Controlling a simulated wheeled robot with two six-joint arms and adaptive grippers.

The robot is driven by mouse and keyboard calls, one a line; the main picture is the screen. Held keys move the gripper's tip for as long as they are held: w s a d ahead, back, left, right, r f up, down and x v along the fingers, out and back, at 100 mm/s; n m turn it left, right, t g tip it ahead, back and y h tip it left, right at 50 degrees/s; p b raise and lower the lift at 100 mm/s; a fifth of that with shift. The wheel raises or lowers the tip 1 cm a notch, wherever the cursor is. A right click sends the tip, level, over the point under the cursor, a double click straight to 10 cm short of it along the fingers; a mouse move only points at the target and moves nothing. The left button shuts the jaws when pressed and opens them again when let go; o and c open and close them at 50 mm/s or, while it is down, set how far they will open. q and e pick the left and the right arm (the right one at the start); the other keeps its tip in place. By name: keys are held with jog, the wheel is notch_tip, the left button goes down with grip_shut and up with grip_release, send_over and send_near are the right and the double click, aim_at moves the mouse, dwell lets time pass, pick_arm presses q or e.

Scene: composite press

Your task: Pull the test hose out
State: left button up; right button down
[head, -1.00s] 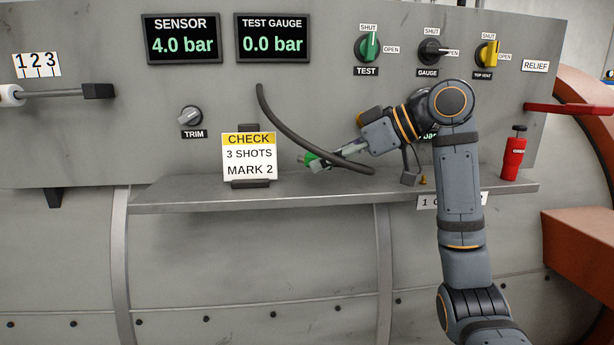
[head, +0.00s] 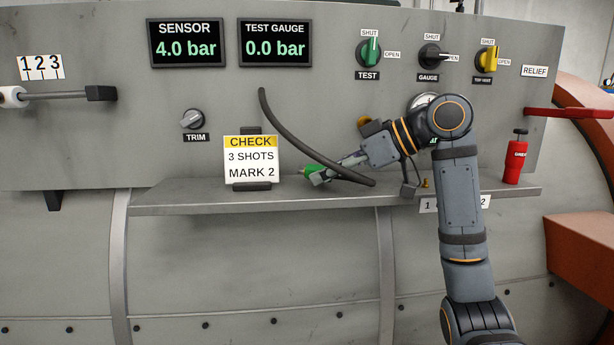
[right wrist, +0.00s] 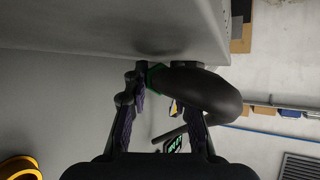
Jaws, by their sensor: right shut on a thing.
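The test hose (head: 303,142) is a dark, curved tube that runs from the grey panel down to the right, in front of my right gripper (head: 318,177). A green fitting (head: 313,169) shows at the fingertips, just above the shelf. My right gripper is shut on the hose. In the right wrist view the black hose (right wrist: 205,91) and a green collar (right wrist: 155,76) sit at the fingertips (right wrist: 165,92). The exact grip contact is partly hidden. The test gauge display (head: 275,47) reads 0.0 bar. My left gripper is not in view.
A shelf (head: 290,203) runs below the panel. A CHECK card (head: 251,160) stands left of the gripper. Above are the green TEST valve (head: 369,50), GAUGE valve (head: 431,56) and yellow top vent valve (head: 487,57). A red grease bottle (head: 515,160) stands at right.

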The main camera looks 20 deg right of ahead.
jog(key=shift+f, duration=0.1)
jog(key=c, duration=1)
grip_release()
jog(key=shift+d, duration=0.15)
jog(key=v, duration=1.2)
jog(key=shift+w, duration=0.1)
